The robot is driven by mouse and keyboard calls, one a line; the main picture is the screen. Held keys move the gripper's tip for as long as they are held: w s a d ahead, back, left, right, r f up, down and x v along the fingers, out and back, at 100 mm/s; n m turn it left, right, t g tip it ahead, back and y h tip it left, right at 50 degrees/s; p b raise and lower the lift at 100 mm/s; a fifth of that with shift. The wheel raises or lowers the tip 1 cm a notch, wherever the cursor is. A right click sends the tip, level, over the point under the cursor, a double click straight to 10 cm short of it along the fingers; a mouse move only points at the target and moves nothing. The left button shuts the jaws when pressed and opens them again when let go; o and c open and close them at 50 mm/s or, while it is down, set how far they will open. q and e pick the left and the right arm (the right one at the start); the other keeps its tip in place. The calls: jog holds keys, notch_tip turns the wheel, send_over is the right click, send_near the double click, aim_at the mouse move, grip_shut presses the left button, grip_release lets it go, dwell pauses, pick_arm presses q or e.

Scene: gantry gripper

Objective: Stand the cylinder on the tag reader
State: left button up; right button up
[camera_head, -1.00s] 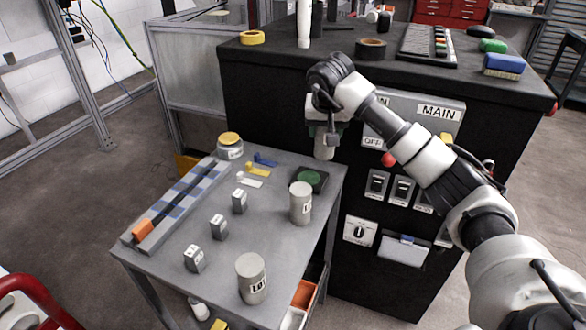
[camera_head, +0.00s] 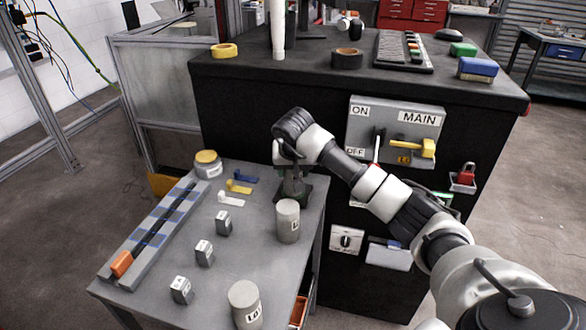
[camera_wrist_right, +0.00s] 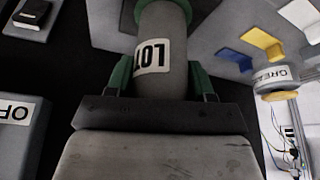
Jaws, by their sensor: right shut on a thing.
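My right gripper (camera_head: 293,183) is shut on a grey cylinder with a LOT label, low over the tag reader (camera_head: 306,195) on the grey table. In the right wrist view the held cylinder (camera_wrist_right: 163,85) stands between the green finger pads (camera_wrist_right: 162,75), its far end at a green ring (camera_wrist_right: 140,12) that looks like the reader's pad. I cannot tell whether it rests on the reader. The arm and gripper hide much of the reader in the head view. My left gripper is not in view.
Two more grey LOT cylinders stand on the table, one (camera_head: 288,222) just in front of the reader and one (camera_head: 245,304) at the near edge. Small grey blocks (camera_head: 204,253), a jar (camera_head: 208,165) and a long rail (camera_head: 150,232) are to the left. A black cabinet (camera_head: 240,110) rises behind.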

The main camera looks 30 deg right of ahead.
jog(key=shift+f, duration=0.15)
jog(key=o, duration=1.2)
jog(key=shift+r, duration=0.45)
jog(key=v, duration=1.1)
jog(key=shift+s, duration=0.25)
jog(key=shift+a+r, duration=0.15)
